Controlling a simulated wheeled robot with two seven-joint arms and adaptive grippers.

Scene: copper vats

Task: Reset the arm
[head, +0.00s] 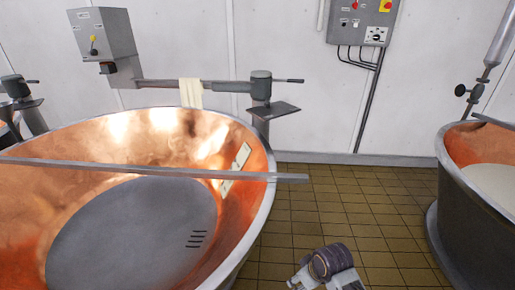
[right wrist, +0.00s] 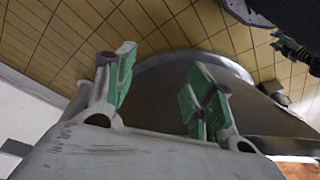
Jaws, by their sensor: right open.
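My right gripper (right wrist: 162,84) shows in the right wrist view with its two green-padded fingers spread wide apart. It is open and nothing sits between the fingers. Behind them are the tiled floor and the dark curved base of a vat. In the head view, a grey and dark joint of my arm shows at the bottom, right of the large vat; the right gripper's fingers do not show there.
A large copper vat (head: 256,215) with a bar (head: 150,168) across its rim fills the left. Another vat (head: 470,215) stands at the right edge. Tiled floor (head: 330,200) between them is clear. A control box (head: 362,20) hangs on the back wall. A white cloth (head: 191,92) hangs on a pipe.

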